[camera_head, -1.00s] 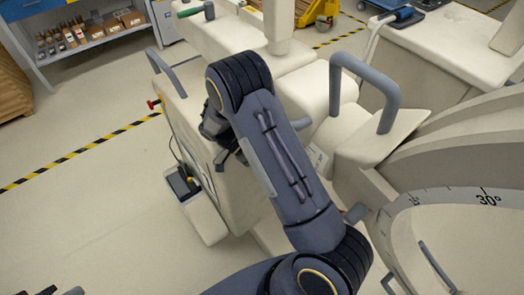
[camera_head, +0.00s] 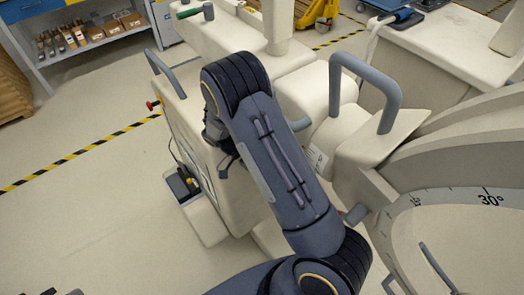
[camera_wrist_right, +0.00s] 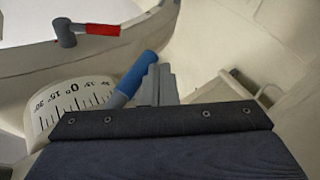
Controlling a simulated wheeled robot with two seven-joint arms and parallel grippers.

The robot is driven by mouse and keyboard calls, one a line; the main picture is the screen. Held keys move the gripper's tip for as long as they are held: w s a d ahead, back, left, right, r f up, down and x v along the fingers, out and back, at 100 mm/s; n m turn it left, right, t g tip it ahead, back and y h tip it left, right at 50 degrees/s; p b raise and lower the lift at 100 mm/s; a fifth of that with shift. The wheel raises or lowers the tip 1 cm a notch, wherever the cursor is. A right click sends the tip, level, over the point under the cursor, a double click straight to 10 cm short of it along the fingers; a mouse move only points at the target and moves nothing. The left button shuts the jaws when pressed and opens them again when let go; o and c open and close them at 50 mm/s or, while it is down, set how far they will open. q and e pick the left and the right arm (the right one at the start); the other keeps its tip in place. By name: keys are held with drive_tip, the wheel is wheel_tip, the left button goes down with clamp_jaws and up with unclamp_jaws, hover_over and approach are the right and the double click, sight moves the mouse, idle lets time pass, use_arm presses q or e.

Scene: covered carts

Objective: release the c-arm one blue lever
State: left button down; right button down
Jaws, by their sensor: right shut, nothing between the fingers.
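In the right wrist view, the blue lever (camera_wrist_right: 138,74) has a blue grip on a grey shaft and stands tilted beside a white scale. My right gripper (camera_wrist_right: 161,82) is shut and empty, its grey fingers just to the right of the blue grip. Whether they touch it I cannot tell. In the head view my right arm reaches across the C-arm machine (camera_head: 235,200) and hides the blue lever. A small grey tip at the bottom left edge of the head view may belong to my left gripper (camera_head: 74,292); its jaws do not show clearly.
A red-gripped lever (camera_wrist_right: 95,29) sits at upper left in the wrist view. The white degree scale (camera_wrist_right: 75,100) is below it. In the head view a grey handle (camera_head: 388,92) rises right of my arm, and a green-handled lever (camera_head: 190,12) stands behind.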

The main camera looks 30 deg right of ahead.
drive_tip(key=v, duration=0.7)
drive_tip(key=shift+w+a+r+b, duration=0.2)
drive_tip(key=shift+w+b, duration=0.1)
drive_tip(key=shift+b, duration=0.05)
